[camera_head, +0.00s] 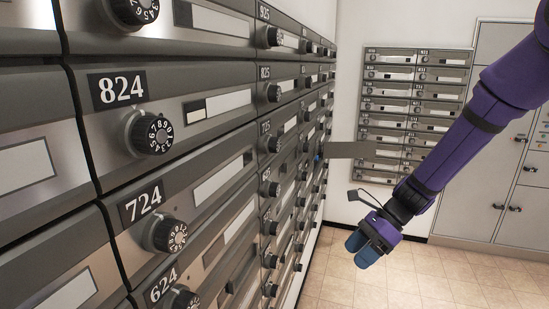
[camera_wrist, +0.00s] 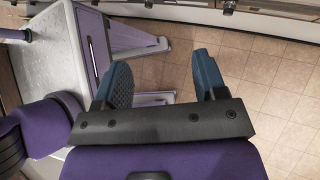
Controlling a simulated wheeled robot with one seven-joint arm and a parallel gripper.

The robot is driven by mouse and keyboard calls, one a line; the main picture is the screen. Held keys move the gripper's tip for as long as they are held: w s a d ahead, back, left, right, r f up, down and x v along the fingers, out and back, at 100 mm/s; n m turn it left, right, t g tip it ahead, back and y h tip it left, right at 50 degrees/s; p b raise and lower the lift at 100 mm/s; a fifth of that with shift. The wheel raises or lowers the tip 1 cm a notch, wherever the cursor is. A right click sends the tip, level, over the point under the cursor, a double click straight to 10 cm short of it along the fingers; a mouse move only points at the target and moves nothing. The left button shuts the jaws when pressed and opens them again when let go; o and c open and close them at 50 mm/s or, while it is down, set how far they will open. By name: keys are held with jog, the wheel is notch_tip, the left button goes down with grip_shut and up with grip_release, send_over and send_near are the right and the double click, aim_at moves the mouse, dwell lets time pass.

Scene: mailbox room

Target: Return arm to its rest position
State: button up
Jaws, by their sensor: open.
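My purple arm comes in from the upper right in the head view. My gripper (camera_head: 362,250) hangs at its lower end, pointing down over the tiled floor. In the wrist view my gripper (camera_wrist: 165,85) has its two blue fingers spread apart, with only floor and parts of my own body beyond them. Nothing is held between the fingers. In the head view the gripper is apart from the mailboxes on the left.
A wall of grey mailboxes (camera_head: 157,87) with dials fills the left. One mailbox door (camera_head: 350,149) sticks out open farther along. Smaller mailboxes (camera_head: 415,100) hang on the back wall. Large grey lockers (camera_head: 470,195) stand at the right. The tiled floor (camera_head: 345,285) is clear.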

jog(key=s+d+r+n+t+h, duration=0.3)
jog(key=s+d+r+n+h, duration=0.1)
jog(key=s+r+n, duration=0.5)
jog(key=s+d+r+n+t+h, duration=0.4)
jog(key=s+d+r+n, duration=0.3)
jog(key=s+r+n, duration=0.3)
notch_tip(320, 180, up, 3)
jog(key=shift+s+r+t+h, duration=0.2)
jog(key=shift+s+t+h, duration=0.1)
jog(key=shift+s, duration=0.95)
